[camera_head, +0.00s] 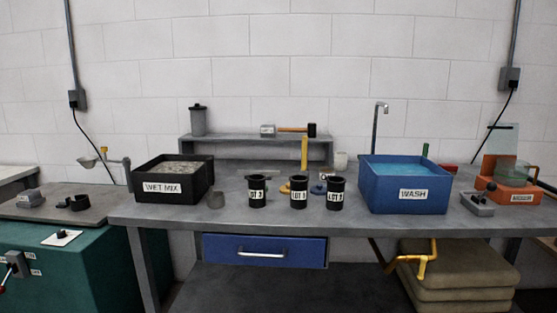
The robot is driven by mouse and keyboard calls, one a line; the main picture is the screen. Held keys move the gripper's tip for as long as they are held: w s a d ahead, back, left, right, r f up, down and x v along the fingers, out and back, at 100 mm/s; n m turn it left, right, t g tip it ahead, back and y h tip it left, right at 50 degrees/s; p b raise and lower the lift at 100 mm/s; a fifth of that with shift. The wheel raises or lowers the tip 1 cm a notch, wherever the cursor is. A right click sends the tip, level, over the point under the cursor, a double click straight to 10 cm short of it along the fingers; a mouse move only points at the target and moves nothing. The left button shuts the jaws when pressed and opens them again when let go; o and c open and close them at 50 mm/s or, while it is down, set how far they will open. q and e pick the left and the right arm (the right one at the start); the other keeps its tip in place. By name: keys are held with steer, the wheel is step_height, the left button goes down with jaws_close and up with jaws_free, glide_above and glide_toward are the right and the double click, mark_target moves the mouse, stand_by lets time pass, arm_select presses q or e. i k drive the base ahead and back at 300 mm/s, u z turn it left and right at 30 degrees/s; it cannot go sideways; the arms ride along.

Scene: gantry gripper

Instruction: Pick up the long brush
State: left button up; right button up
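I cannot surely pick out a long brush. A long tool with an orange-brown handle (291,130) lies across the top of the back shelf, with a grey block at its left end and a black head at its right end. A yellow upright piece (304,152) stands in front of the shelf below the black head; its kind is too small to tell. Neither of my grippers shows in this view.
On the grey workbench (300,222) stand a black WET MIX bin (165,190), several black LOT cups (298,194) and a blue WASH basin (405,196) below a tap. The bench's front strip is mostly clear.

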mark_target(304, 150)
steer(key=z, duration=0.15)
steer(key=i, duration=0.2)
steer(key=u, duration=2.4)
steer(key=k, duration=1.4)
steer(key=u, duration=1.4)
steer(key=i, duration=0.1)
steer(key=z, duration=2.95)
steer(key=i, duration=1)
steer(key=u, duration=0.1)
